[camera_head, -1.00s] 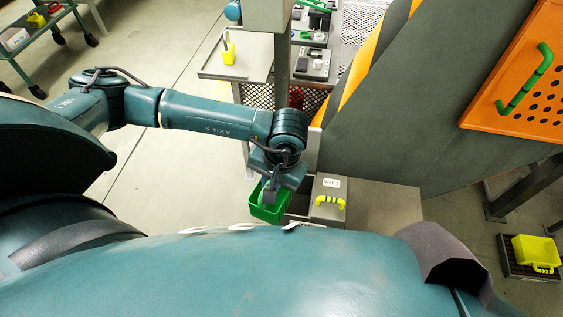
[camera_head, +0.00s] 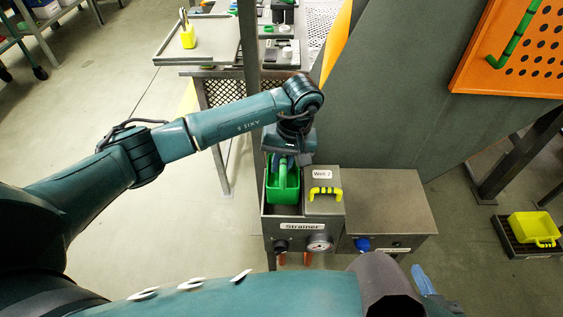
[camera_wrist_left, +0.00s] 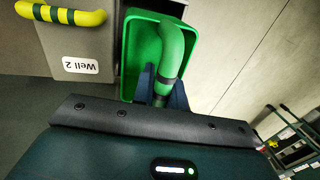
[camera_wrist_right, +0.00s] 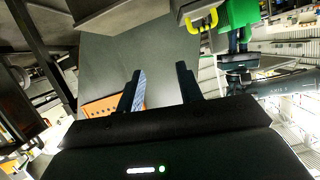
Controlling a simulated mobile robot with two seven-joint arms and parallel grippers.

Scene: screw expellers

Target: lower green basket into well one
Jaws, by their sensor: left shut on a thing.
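The green basket (camera_head: 283,196) is at the open well to the left of the lidded Well 2 on the strainer box (camera_head: 295,246). Its rim is level or nearly so; I cannot tell whether its bottom is inside the well. My left gripper (camera_head: 285,160) is shut on the basket's upright green handle, which shows in the left wrist view (camera_wrist_left: 170,50) between the fingers. The basket (camera_wrist_right: 238,14) also shows at the top of the right wrist view. My right gripper (camera_wrist_right: 160,82) is open and empty, away from the box.
The Well 2 lid (camera_head: 323,205) with its yellow-black handle stands right beside the basket. A grey panel (camera_head: 400,110) rises behind. A yellow basket (camera_head: 534,227) sits on a dark tray at the right. Another yellow container (camera_head: 187,37) stands on a tray at the back left.

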